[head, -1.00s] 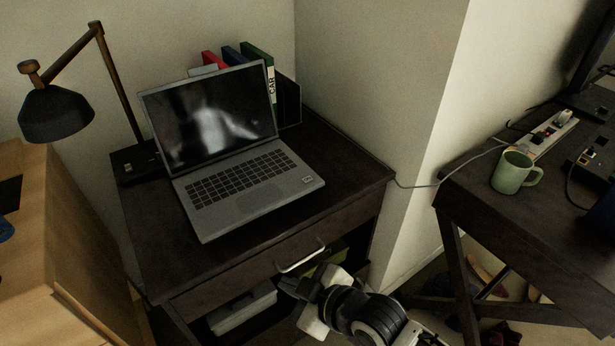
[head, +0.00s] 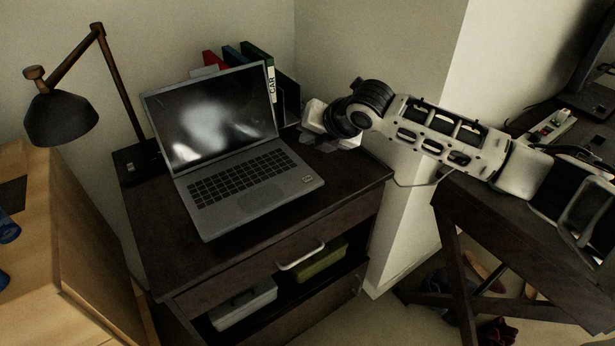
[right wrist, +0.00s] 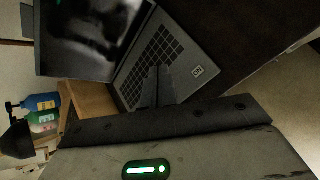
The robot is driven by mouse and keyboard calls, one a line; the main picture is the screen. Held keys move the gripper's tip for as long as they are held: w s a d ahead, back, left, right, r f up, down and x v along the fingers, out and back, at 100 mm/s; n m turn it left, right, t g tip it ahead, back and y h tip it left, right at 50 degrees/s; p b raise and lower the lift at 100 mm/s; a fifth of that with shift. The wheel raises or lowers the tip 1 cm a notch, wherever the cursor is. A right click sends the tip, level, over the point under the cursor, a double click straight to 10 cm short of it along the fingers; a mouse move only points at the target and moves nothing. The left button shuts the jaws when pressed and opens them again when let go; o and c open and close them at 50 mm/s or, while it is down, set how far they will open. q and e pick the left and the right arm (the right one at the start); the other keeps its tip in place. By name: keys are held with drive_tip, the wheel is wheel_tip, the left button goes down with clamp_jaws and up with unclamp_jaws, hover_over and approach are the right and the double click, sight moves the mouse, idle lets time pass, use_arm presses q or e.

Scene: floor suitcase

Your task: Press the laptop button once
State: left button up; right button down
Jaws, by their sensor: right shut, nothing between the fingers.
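The open grey laptop (head: 245,205) stands on the dark desk, with its screen raised and keyboard facing up. Its small pale button (head: 307,180) lies at the right end of the palm rest. In the right wrist view the laptop (right wrist: 125,75) shows with the button marked "ON" (right wrist: 198,71). My right gripper (head: 318,143) is shut and empty, beside the laptop's right edge, behind the button in the head view. In the right wrist view its fingertips (right wrist: 157,72) show in front of the keyboard, left of the button. My left gripper is not in view.
A black desk lamp (head: 62,118) stands left of the laptop. Several folders (head: 258,68) stand behind it. The desk's front right surface (head: 345,185) is clear. A power strip (head: 552,126) lies on the right-hand table, under my right arm's side.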

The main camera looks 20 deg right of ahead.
sight(307, 179)
drive_tip(key=shift+d+r, duration=0.1)
